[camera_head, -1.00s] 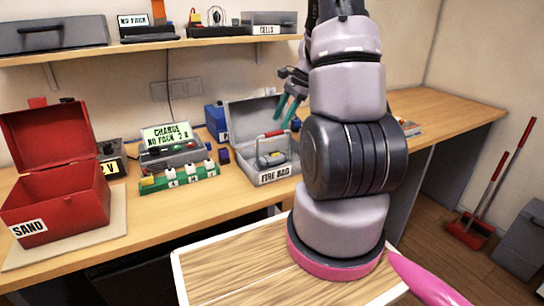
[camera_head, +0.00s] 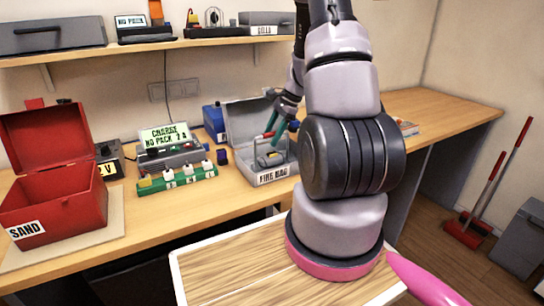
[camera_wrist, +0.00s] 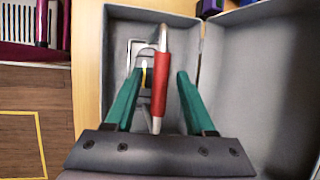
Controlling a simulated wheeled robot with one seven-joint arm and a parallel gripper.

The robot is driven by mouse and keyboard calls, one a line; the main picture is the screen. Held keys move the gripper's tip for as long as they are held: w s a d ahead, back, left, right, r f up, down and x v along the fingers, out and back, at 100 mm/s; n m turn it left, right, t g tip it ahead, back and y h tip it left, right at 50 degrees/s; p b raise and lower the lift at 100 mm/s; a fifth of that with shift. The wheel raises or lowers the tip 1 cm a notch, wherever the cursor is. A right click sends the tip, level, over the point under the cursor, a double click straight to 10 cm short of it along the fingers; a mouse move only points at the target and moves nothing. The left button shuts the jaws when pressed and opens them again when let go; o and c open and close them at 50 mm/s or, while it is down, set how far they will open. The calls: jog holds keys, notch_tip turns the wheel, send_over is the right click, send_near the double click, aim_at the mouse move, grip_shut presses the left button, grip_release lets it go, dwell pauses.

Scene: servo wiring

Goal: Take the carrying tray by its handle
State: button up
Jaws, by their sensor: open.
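A grey open box labelled FIRE BAG (camera_head: 273,177) stands on the bench, its lid (camera_head: 250,117) raised behind it. A red handle grip on a metal bar (camera_wrist: 160,85) shows in the wrist view above the box floor. A small grey and yellow item (camera_head: 271,159) lies inside the box; whether it and the handle form the carrying tray is unclear. My gripper (camera_head: 273,131) is over the box. In the wrist view my gripper (camera_wrist: 159,75) is open, with one green finger on each side of the red grip, apart from it. The handle's lower end is partly hidden.
Left of the box are a green strip with white knobs (camera_head: 178,178), a charger with a display (camera_head: 166,137) and a red SAND box (camera_head: 56,205). A blue box (camera_head: 213,122) stands behind. The raised lid (camera_wrist: 255,80) is right of my fingers.

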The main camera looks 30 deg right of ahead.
jog(key=shift+f, duration=0.25)
dwell(0.3)
grip_shut()
dwell(1.3)
